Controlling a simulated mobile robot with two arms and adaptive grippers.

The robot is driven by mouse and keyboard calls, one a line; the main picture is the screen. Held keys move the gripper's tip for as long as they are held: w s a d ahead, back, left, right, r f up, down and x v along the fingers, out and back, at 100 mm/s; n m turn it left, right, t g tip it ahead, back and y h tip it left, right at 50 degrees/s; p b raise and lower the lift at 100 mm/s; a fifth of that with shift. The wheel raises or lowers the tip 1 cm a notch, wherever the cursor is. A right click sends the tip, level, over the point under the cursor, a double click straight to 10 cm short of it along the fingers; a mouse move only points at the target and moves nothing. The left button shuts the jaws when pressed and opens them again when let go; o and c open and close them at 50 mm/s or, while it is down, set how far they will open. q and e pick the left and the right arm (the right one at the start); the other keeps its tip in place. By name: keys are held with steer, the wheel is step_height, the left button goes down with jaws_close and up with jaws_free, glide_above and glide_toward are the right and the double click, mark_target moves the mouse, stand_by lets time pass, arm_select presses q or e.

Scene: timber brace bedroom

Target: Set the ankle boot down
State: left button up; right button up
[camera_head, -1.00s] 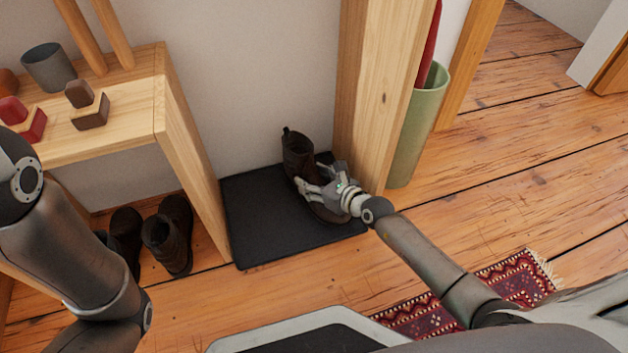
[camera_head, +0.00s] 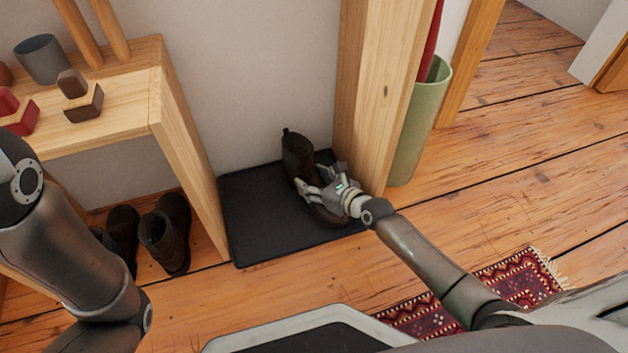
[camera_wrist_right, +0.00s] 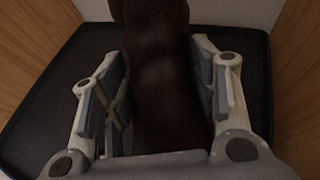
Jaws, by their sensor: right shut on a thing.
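A dark brown ankle boot (camera_head: 297,160) is at the black mat (camera_head: 262,222), near the mat's right side by the wooden post. My right gripper (camera_head: 318,188) is shut on the boot, its fingers on either side of it. In the right wrist view the boot (camera_wrist_right: 163,85) stands between the two finger pads, with the dark mat (camera_wrist_right: 50,110) behind it. Whether the sole touches the mat is hard to tell. My left arm shows at the left, but its gripper is outside the view.
A wooden shelf unit (camera_head: 180,130) stands left of the mat, with a pair of dark boots (camera_head: 165,235) under it. A wooden post (camera_head: 372,90) and a green umbrella bin (camera_head: 420,125) stand close on the right. A red patterned rug (camera_head: 515,280) lies in front.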

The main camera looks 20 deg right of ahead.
steer(key=shift+f, duration=0.1)
steer(key=o, duration=1.5)
steer(key=shift+o, duration=0.7)
steer(key=shift+f, duration=0.15)
steer(key=v, duration=1.2)
steer(key=shift+r, duration=0.25)
